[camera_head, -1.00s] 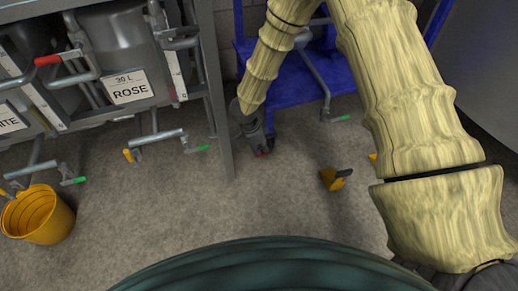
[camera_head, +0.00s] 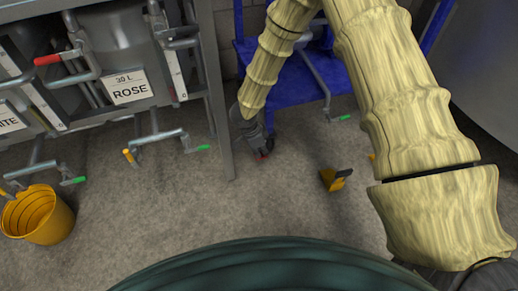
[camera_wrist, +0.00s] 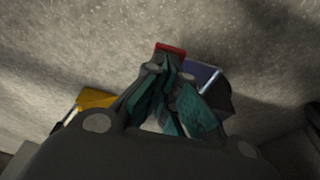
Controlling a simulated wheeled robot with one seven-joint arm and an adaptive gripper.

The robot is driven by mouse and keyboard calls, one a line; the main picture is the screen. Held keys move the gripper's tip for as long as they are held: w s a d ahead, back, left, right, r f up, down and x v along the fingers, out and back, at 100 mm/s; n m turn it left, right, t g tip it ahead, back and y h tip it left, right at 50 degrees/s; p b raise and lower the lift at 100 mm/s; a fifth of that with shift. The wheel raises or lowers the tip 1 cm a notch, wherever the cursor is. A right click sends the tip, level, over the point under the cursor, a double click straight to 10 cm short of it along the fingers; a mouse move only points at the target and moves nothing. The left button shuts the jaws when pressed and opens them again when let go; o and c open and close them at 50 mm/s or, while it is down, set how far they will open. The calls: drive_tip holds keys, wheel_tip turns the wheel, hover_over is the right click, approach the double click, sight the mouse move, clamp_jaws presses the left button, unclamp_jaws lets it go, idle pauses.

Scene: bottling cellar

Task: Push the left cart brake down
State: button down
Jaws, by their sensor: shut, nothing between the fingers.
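The blue cart (camera_head: 290,97) stands at the back centre. A small red tab (camera_head: 264,155), seemingly the left brake pedal, shows low at its left front corner, beside a dark caster (camera_head: 269,143). My gripper (camera_head: 260,148) is shut and empty, reaching down right at the red tab and partly hiding it. In the wrist view the closed teal fingertips (camera_wrist: 166,66) lie just before the red tab (camera_wrist: 171,47). Whether they touch it I cannot tell. A green-tipped lever (camera_head: 344,117) shows at the cart's right side.
A grey rack (camera_head: 222,130) with tanks stands close left of my gripper. A yellow wedge (camera_head: 331,180) lies on the floor to the right. A yellow bucket (camera_head: 42,222) stands far left. The floor in front is mostly clear.

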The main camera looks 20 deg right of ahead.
drive_tip(key=shift+f, duration=0.65)
drive_tip(key=shift+d+p+v, duration=0.25)
drive_tip(key=shift+p+v, duration=0.75)
drive_tip(key=shift+p, duration=0.1)
drive_tip(key=shift+d+p+v, duration=0.25)
drive_tip(key=shift+p+v, duration=0.75)
drive_tip(key=shift+p, duration=0.15)
drive_tip(key=shift+d+p+v, duration=0.25)
drive_tip(key=shift+p+v, duration=0.75)
drive_tip(key=shift+p, duration=0.1)
drive_tip(key=shift+r, duration=0.15)
